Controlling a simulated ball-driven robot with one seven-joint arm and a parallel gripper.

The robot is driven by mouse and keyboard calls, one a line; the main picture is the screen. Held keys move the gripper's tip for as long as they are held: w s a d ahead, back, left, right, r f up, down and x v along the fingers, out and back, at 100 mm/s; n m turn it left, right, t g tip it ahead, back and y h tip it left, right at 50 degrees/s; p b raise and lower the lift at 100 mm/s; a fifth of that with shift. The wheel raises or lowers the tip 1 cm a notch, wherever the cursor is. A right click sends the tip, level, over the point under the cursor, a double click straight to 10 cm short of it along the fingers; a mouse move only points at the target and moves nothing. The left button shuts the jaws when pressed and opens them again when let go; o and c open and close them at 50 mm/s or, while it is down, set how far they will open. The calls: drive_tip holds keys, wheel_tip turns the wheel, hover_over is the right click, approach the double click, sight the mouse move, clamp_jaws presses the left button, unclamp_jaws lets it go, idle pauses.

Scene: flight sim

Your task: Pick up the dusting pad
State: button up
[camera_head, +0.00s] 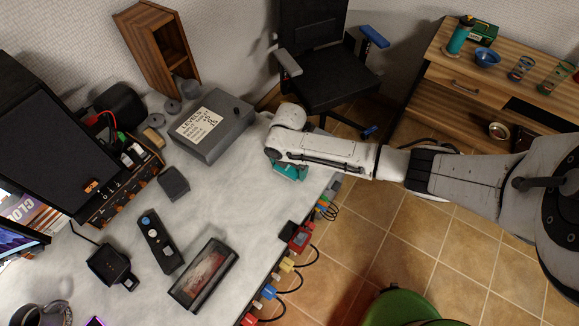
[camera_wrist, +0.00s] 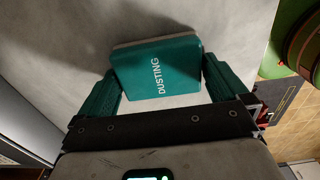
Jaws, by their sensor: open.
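The dusting pad is a teal block with white "DUSTING" lettering. In the wrist view the pad (camera_wrist: 156,70) lies on the pale table top between the two teal fingers of my gripper (camera_wrist: 162,80). The fingers are open, one on each side, with a narrow gap at the left; at the right the finger is very close to the pad, and I cannot tell if it touches. In the head view a small teal patch (camera_head: 290,171) shows under the end of my arm, by the table's right edge. I cannot tell there whether it is pad or finger.
A grey box (camera_head: 215,130) with a paper label stands left of my arm. Plugs and cables (camera_head: 300,238) hang along the table's right edge. A dark framed panel (camera_head: 203,275) lies at the front. The grey table top (camera_head: 235,200) between is bare.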

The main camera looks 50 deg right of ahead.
sight(289, 167)
drive_tip(key=shift+c, duration=0.3)
drive_tip(key=c, duration=0.6)
drive_tip(key=shift+c, duration=0.2)
drive_tip(key=shift+r, duration=0.5)
wheel_tip(289, 167, up, 2)
drive_tip(key=shift+r+b, duration=0.2)
drive_tip(key=shift+b, duration=0.25)
drive_tip(key=s+r, duration=0.1)
drive_tip(key=s+a+r, duration=0.1)
drive_tip(key=r, duration=0.1)
drive_tip(key=s+a+r, duration=0.1)
drive_tip(key=r, duration=0.1)
drive_tip(key=shift+s, duration=0.4)
drive_tip(key=s+a+r, duration=0.1)
drive_tip(key=s, duration=0.2)
drive_tip(key=s+a+r, duration=0.3)
drive_tip(key=s, duration=0.2)
drive_tip(key=shift+s+a+r+b, duration=0.25)
drive_tip(key=shift+s+r+b, duration=0.05)
drive_tip(key=shift+r+b, duration=0.1)
